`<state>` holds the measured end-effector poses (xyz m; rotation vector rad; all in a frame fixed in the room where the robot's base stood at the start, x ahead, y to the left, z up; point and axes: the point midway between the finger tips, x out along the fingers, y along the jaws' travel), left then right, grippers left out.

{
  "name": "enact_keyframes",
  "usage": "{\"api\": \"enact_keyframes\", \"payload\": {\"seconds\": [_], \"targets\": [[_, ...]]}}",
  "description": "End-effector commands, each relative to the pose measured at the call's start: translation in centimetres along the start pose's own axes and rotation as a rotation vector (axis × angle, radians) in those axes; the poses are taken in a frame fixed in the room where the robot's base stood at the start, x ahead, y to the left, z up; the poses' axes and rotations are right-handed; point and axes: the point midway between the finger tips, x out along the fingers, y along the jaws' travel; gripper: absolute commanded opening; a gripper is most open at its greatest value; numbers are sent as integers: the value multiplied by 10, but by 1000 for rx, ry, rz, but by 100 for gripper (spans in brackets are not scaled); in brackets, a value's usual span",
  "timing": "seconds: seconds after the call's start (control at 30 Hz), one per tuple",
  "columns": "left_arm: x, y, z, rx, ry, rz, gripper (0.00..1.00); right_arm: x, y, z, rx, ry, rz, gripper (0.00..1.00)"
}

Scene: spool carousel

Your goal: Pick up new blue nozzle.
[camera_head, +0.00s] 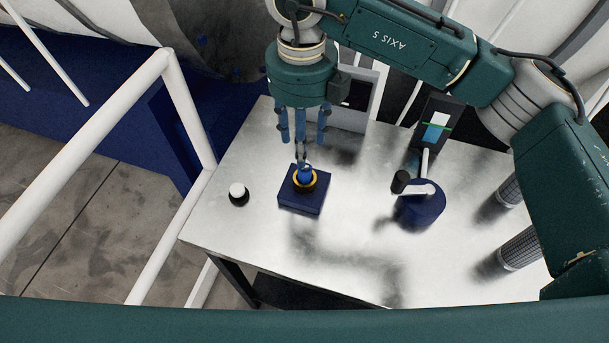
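A small blue nozzle (305,171) stands in a yellow ring on a dark blue block (301,199) on the metal table. My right gripper (303,157) comes in from above with its fingers pointing down. Its tips are right at the top of the nozzle, and the nozzle's upper end is partly hidden by them. I cannot tell whether the fingers touch the nozzle or how far apart they are. My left gripper is not in view.
A white-topped black knob (238,193) is left of the block. A dark blue round fixture (419,211) with a crank handle is to the right. Mesh cylinders (521,248) stand at the table's right. The table (250,243) is bare in front; a white rail (187,110) runs at left.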

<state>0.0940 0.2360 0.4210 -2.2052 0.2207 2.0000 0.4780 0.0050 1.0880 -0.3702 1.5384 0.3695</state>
Motion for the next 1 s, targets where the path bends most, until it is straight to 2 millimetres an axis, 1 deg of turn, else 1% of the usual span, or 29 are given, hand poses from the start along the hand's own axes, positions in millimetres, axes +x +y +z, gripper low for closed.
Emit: {"api": "enact_keyframes", "payload": {"seconds": [0.03, 0.13, 0.27, 0.37, 0.5, 0.63, 0.73, 0.93, 0.97, 1.0], "targets": [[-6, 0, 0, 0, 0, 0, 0, 6, 0, -2, -1, 5, 0, 47], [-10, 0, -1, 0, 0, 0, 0, 20, 0, -1, 0, 4, 1, 47], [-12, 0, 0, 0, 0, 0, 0, 30, 0, -1, 0, 2, 0, 47], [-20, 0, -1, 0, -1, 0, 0, 37, -2, -1, 2, 4, 0, 47], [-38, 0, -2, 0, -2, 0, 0, 57, -4, -2, 1, 6, 1, 47], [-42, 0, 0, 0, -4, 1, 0, 76, -4, -1, 2, 3, 1, 47], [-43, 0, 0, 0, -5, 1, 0, 82, -4, 0, 1, 1, 0, 47], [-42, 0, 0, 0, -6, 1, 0, 84, -4, 0, 1, -1, 0, 47], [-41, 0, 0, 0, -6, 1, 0, 83, -4, 0, 1, -1, 0, 41], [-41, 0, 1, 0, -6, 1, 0, 83, -4, 0, 1, 0, 0, 33]]}}
